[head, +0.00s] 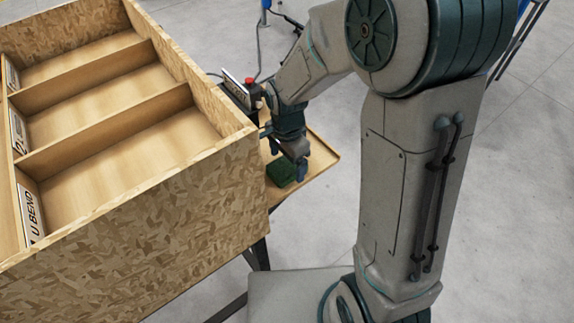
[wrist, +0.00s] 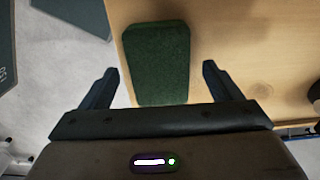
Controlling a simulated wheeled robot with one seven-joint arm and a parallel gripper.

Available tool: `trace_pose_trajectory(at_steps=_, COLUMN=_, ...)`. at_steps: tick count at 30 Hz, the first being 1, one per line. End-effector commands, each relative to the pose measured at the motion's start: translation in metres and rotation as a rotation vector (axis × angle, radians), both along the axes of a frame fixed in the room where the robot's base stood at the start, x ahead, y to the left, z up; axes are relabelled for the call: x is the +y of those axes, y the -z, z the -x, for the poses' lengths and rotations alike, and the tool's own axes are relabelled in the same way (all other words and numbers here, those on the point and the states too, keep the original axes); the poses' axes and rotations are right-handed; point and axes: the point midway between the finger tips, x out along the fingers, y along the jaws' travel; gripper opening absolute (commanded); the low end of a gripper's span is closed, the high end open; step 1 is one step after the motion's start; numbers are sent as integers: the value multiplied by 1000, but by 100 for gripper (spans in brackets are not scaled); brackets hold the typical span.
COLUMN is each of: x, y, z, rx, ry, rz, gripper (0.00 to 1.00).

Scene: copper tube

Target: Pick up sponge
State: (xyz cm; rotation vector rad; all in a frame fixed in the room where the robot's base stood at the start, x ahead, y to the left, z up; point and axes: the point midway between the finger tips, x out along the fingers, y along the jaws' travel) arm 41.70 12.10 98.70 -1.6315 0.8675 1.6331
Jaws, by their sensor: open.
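A dark green sponge (head: 281,173) lies on the wooden tray (head: 322,160) beside the box. It also shows in the wrist view as a green block (wrist: 157,62), near the left edge of the wooden surface (wrist: 240,40). My gripper (head: 288,152) is above the sponge in the head view. In the wrist view my gripper (wrist: 160,80) is open, with its two dark fingers apart and the sponge showing between and beyond them. Nothing is held.
A tall chipboard box (head: 150,205) with several open compartments stands left of the tray, close to my gripper. A small device with a red button (head: 248,82) is behind my wrist. Grey floor lies past the tray's edge.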

Motion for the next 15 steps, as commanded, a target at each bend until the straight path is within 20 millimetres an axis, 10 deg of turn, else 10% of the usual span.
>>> trace_pose_trajectory(at_steps=9, x=0, y=6, z=0, rx=-1, ry=0, rz=-1, gripper=85)
trace_pose_trajectory(at_steps=15, x=0, y=6, z=0, rx=-1, ry=0, rz=-1, gripper=37)
